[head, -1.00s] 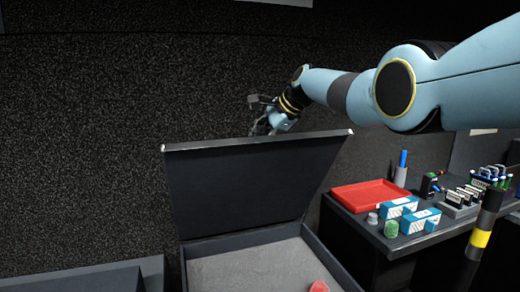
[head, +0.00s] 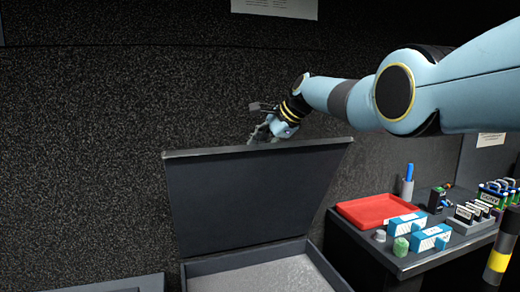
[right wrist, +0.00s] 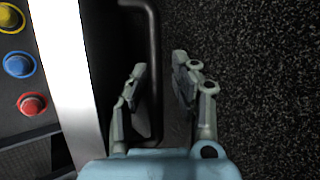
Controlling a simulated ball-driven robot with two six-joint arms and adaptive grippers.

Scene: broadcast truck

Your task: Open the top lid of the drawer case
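The drawer case (head: 325,268) stands at the bottom centre of the head view, its grey interior partly cut off by the frame. Its top lid (head: 255,200) is raised and stands close to upright from the back edge. My right gripper (head: 262,132) is at the lid's upper edge, partly hidden behind it. In the right wrist view the gripper (right wrist: 158,70) has its two fingers apart. A dark bar-shaped handle (right wrist: 153,50) runs between them, with no clear grip on it. My left gripper is out of view.
To the right is a dark bench (head: 410,262) with a red tray (head: 375,210), blue-white boxes (head: 432,238), a green item (head: 401,246) and a pen cup (head: 407,188). A dark speckled wall (head: 90,150) rises behind the case. Coloured round buttons (right wrist: 18,64) show in the wrist view.

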